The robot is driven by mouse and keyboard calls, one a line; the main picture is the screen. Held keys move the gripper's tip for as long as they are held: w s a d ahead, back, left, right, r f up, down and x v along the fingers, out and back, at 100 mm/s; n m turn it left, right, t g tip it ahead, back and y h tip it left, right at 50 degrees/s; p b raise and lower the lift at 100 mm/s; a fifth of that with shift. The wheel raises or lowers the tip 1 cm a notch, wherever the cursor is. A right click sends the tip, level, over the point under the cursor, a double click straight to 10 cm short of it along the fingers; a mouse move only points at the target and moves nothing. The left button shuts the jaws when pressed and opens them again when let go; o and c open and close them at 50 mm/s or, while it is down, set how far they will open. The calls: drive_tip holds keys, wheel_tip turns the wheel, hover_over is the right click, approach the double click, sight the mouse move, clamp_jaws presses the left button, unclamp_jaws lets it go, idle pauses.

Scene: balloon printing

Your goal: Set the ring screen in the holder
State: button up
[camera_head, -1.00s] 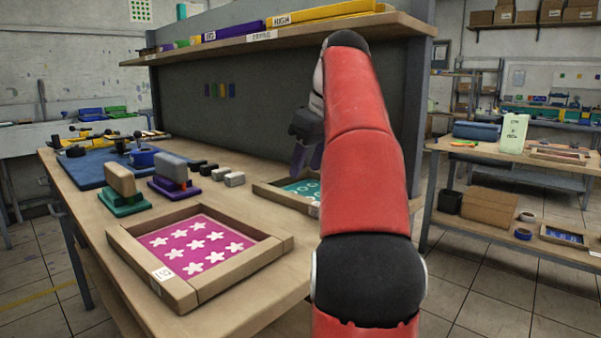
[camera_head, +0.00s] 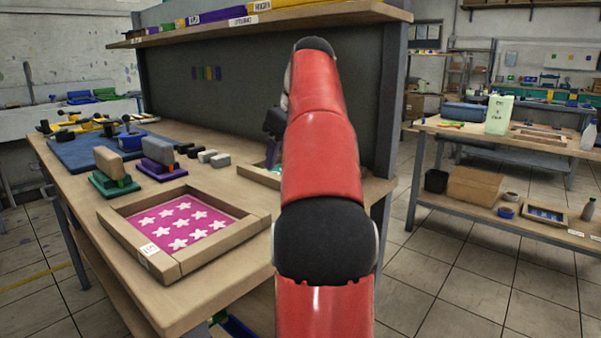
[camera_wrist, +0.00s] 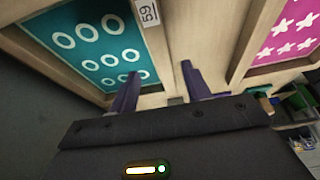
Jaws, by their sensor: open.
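The ring screen, a wooden frame with a teal mesh and white rings (camera_wrist: 92,42), lies at the upper left of the wrist view. Its edge bears a label reading "59". In the head view a small part of the ring screen (camera_head: 258,172) shows on the bench behind my arm; the rest is hidden. My gripper (camera_wrist: 157,82) is open, its two purple fingers apart near the labelled edge of the ring screen. I cannot tell whether they touch the frame. In the head view my arm mostly hides the gripper. I cannot make out the holder with certainty.
A star screen with magenta mesh (camera_head: 183,227) lies on the near part of the bench (camera_head: 215,290). A shelf (camera_head: 260,22) overhangs the bench. Another table (camera_head: 470,132) stands right.

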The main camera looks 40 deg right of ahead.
sight(275, 176)
drive_tip(key=b+x, duration=0.1)
drive_tip(key=x, duration=0.3)
drive_tip(key=shift+a+f, duration=0.15)
drive_tip(key=shift+f, duration=0.2)
clamp_jaws()
